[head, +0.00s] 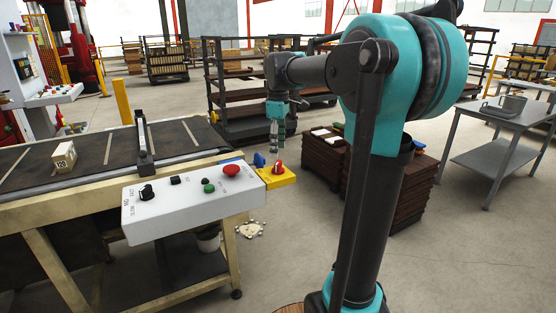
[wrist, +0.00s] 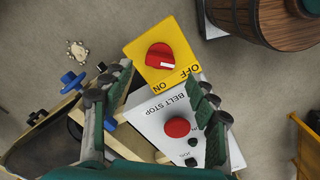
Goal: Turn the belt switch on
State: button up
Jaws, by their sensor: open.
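The belt switch is a red rotary knob (head: 278,168) on a yellow plate (head: 282,180) at the right end of the control panel. In the wrist view the red knob (wrist: 159,56) sits on the yellow plate (wrist: 185,33), which is labelled OFF and ON. The knob's white mark appears on its lower right side, nearer the OFF label. My gripper (wrist: 163,82) is open, its fingers either side of the plate's lower edge, with nothing between them. In the head view my gripper (head: 277,140) hangs just above the knob, apparently apart from it.
The white control panel (head: 165,215) carries a red BELT STOP button (head: 231,170), a green button and a black knob. A blue handle (head: 259,159) stands beside the yellow plate. The conveyor (head: 100,165) bears a block (head: 63,157). Stacked brown pallets (head: 390,190) are at right.

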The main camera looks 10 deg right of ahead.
aim_at(278, 162)
jog(key=shift+f, duration=2.5)
jog(key=c, duration=1.2)
jog(key=shift+o, duration=0.2)
